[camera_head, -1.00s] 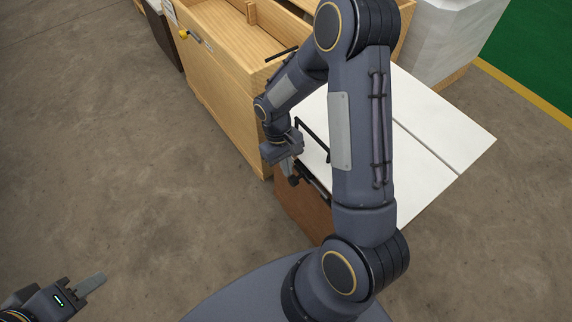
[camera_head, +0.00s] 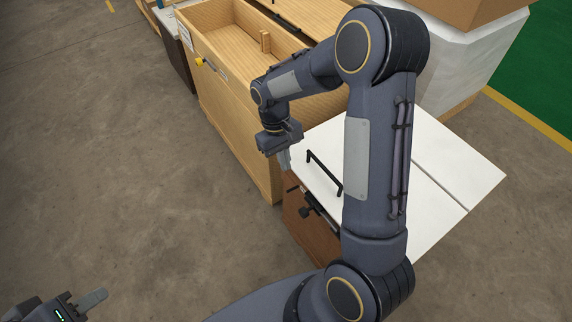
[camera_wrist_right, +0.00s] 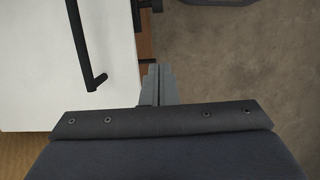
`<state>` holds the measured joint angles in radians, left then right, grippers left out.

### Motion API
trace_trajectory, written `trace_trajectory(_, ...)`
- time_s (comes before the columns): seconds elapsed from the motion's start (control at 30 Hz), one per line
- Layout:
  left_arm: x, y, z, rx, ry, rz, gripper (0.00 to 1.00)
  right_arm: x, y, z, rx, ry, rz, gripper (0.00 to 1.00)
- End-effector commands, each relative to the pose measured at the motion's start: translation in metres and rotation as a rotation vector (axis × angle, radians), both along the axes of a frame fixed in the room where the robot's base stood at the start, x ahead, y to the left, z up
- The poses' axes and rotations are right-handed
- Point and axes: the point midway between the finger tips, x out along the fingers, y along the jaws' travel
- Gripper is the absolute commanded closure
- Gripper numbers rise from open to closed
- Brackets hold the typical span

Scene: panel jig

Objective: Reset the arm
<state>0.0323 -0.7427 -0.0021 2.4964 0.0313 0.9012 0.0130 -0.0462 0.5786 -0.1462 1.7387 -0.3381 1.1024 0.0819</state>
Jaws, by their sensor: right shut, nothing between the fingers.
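My right gripper (camera_head: 285,160) hangs pointing down at the near left edge of the white panel (camera_head: 440,150), beside the panel's black bar handle (camera_head: 324,172). In the right wrist view the right gripper's fingers (camera_wrist_right: 158,84) are together with nothing between them, and the handle (camera_wrist_right: 86,50) lies to their left, apart from them. My right arm hides part of the panel. My left gripper (camera_head: 92,302) is at the bottom left corner over bare floor; only a grey finger and part of its body show.
The white panel tops a brown box (camera_head: 312,232) with a black clamp (camera_head: 306,211) on its front. An open wooden crate (camera_head: 235,115) stands behind to the left. A white-wrapped block (camera_head: 475,55) stands at the back right. The floor at left (camera_head: 110,170) is clear.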

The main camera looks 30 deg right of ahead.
Motion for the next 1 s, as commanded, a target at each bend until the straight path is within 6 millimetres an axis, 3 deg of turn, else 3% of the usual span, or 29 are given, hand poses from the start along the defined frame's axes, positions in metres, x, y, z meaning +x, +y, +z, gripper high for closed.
trace_trajectory(0.53, 0.0, 0.0, 0.0, 0.0, 0.0, 0.0, 0.64, -0.002, 0.0, 0.006, 0.009, -0.013, -0.007, 1.0)
trace_trajectory(0.73, 0.0, 0.0, 0.0, 0.0, 0.0, 0.0, 0.64, -0.03, 0.001, 0.058, 0.095, -0.142, -0.075, 1.0)
trace_trajectory(0.9, 0.0, 0.0, 0.0, 0.0, 0.0, 0.0, 0.64, -0.076, 0.009, 0.109, 0.199, -0.311, -0.143, 1.0)
trace_trajectory(1.0, 0.0, 0.0, 0.0, 0.0, 0.0, 0.0, 0.64, -0.104, 0.016, 0.129, 0.252, -0.409, -0.177, 1.0)
